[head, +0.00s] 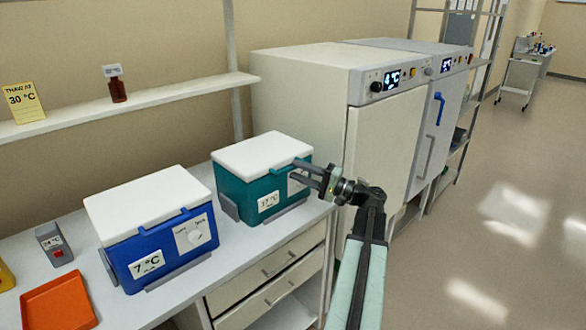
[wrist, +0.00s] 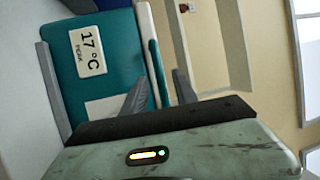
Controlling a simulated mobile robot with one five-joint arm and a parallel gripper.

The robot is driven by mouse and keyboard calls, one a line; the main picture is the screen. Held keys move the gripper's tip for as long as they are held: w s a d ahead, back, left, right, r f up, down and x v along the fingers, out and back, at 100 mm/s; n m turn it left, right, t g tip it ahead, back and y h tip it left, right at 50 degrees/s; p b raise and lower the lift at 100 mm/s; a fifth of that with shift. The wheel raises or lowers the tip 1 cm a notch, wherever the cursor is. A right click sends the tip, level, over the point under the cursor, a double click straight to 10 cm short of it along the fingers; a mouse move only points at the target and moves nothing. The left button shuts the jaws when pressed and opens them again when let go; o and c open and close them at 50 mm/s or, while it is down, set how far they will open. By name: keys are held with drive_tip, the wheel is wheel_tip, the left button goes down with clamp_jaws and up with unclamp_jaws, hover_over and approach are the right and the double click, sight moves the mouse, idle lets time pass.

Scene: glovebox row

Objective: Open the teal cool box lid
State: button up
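The teal cool box (head: 240,198) stands on the white bench with its white lid (head: 262,152) lying flat and closed on top. Its front bears a 17 °C label, readable in the wrist view on the teal box (wrist: 112,45). A teal handle bar (wrist: 156,72) runs along the lid's front edge. My gripper (head: 292,171) is at the box's front right, close to the handle. In the wrist view the two fingers of my gripper (wrist: 160,85) are apart, with the handle bar appearing between their tips. I cannot tell whether they touch it.
A blue cool box (head: 150,245) with a white lid and 7 °C label stands to the left. An orange tray (head: 58,303) and a small grey box (head: 54,243) lie farther left. A wall shelf (head: 150,97) runs behind. White cabinets (head: 375,140) stand to the right.

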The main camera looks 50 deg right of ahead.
drive_tip(key=shift+x, duration=0.85)
drive_tip(key=shift+c, duration=0.2)
clamp_jaws()
idle(0.6)
